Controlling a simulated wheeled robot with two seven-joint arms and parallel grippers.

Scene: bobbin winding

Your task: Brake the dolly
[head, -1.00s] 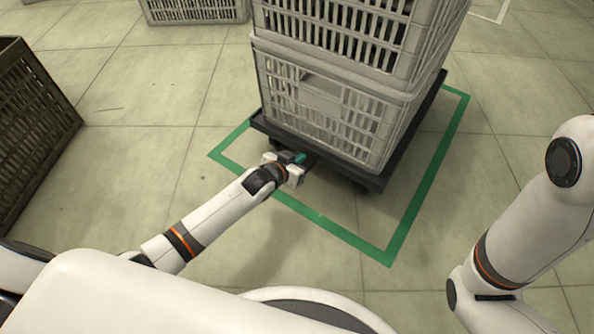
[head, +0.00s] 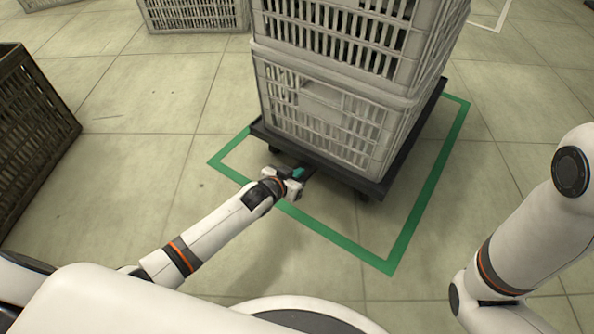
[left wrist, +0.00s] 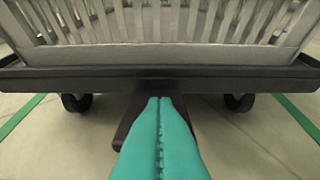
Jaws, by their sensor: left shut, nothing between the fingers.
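The dolly (head: 359,183) is a low dark platform with stacked white crates on it. It stands inside a green floor outline. In the left wrist view the dolly's dark front edge (left wrist: 230,78) spans the picture, with a wheel on each side. A black pedal-like tab (left wrist: 126,122) sticks out from under the middle of that edge. My left gripper (head: 300,173) is shut and empty at the dolly's near edge. Its teal fingers (left wrist: 159,104) lie over the tab and hide most of it; I cannot tell whether they touch. My right gripper is out of view.
White crates (head: 325,110) are stacked high on the dolly. The green outline (head: 340,241) is flat on the tiled floor. A dark crate (head: 30,125) stands at the left and another pale crate (head: 195,14) at the back. The floor between is clear.

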